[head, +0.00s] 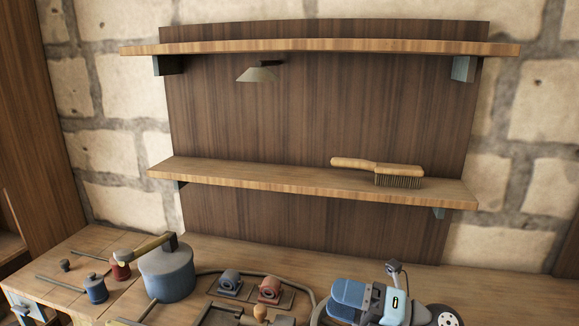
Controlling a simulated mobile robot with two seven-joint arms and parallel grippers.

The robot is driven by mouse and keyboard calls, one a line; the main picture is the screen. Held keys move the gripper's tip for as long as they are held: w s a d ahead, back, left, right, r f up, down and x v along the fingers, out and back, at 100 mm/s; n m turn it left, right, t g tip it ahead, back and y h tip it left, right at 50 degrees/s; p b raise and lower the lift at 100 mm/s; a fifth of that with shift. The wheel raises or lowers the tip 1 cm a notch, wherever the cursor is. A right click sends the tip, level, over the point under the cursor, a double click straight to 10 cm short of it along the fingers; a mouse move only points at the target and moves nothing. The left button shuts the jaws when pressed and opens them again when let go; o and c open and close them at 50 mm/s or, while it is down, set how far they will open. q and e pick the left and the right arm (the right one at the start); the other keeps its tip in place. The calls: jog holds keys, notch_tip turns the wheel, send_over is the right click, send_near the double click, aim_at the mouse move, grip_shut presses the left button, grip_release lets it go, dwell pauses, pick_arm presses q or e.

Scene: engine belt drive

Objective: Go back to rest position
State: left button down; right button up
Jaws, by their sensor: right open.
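I see nothing held. My left gripper is not in view.
A wooden-handled brush (377,167) lies on the middle shelf (250,181). The upper shelf (330,46) is bare.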

jog(key=s+d+f+m+t+h, duration=0.3)
jog(key=d+f+m+t+h, duration=0.3)
jog(key=m+h, duration=0.65)
jog(key=s+d+f+m+t+h, duration=0.25)
jog(key=d+f+m+h, duration=0.4)
jog(key=m, duration=1.15)
jog(key=s+d+f+m+g, duration=0.2)
jog(key=s+f+g, duration=0.3)
jog(key=s, duration=0.5)
jog(key=s+d+f+m+g, duration=0.3)
jog(key=s+f+g, duration=0.25)
jog(key=s, duration=0.45)
jog(key=w+a+f+n+t+y+p, duration=0.1)
jog(key=w+a+f+t+y+p, duration=0.1)
jog(key=w+a+t+p, duration=0.4)
jog(key=t+y+p, duration=0.1)
jog(key=p, duration=0.4)
jog(key=shift+w+a, duration=0.25)
jog(key=shift+a, duration=0.15)
